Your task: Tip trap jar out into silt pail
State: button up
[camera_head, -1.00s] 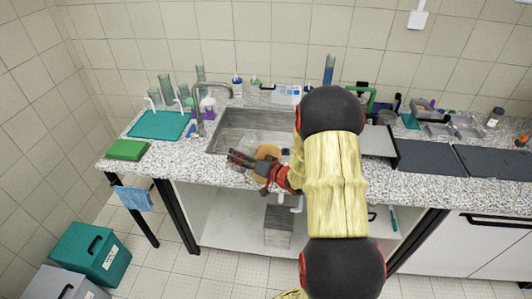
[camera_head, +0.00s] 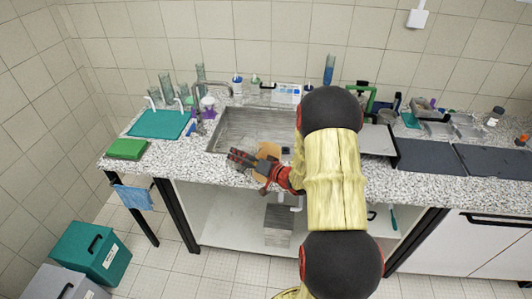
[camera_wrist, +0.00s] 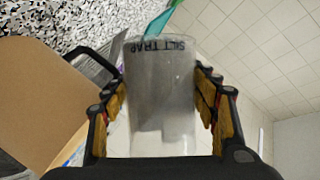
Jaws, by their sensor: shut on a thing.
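The trap jar (camera_wrist: 160,90) is a clear, cloudy cylinder marked "SILT TRAP", with grey matter inside. In the wrist view it lies between the two fingers of my gripper (camera_wrist: 160,112), which is shut on it. The lettering is upside down near the jar's far end. In the head view my gripper (camera_head: 240,158) is at the front edge of the sink (camera_head: 225,128), pointing left, and the jar is hard to make out there. I cannot tell which container is the silt pail.
A tan round-edged thing (camera_head: 267,150) is beside my gripper. A teal bin (camera_head: 92,254) and a grey bin (camera_head: 62,284) stand on the floor at left. A green block (camera_head: 127,149) and teal mat (camera_head: 160,124) lie on the counter. Open floor lies front left.

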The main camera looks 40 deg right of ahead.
aim_at(246, 150)
jog(key=shift+a+f+m+y+b, duration=0.1)
jog(key=shift+f+m+y+b, duration=0.25)
jog(key=shift+f+m, duration=0.2)
jog(key=shift+r, duration=0.2)
dwell(0.3)
jog(key=shift+r+m+p, duration=0.45)
jog(key=shift+r+m, duration=0.05)
jog(key=shift+m, duration=0.15)
dwell(0.3)
jog(key=shift+f+m+t+y, duration=0.1)
jog(key=shift+m+t+y, duration=0.35)
jog(key=shift+m, duration=0.35)
dwell(1.3)
jog(key=shift+s+d+r+m+t+p, duration=0.1)
jog(key=shift+d+r+m+t+p, duration=0.05)
jog(key=shift+d+r+m+p, duration=0.3)
jog(key=shift+d+r+m+t+p, duration=0.1)
jog(key=shift+d+r+m+p, duration=0.15)
jog(key=shift+d+p, duration=0.25)
dwell(1.1)
jog(key=shift+d+r+m+t+p, duration=0.3)
jog(key=shift+r+m+p, duration=0.3)
jog(key=shift+m+p, duration=0.4)
dwell(0.8)
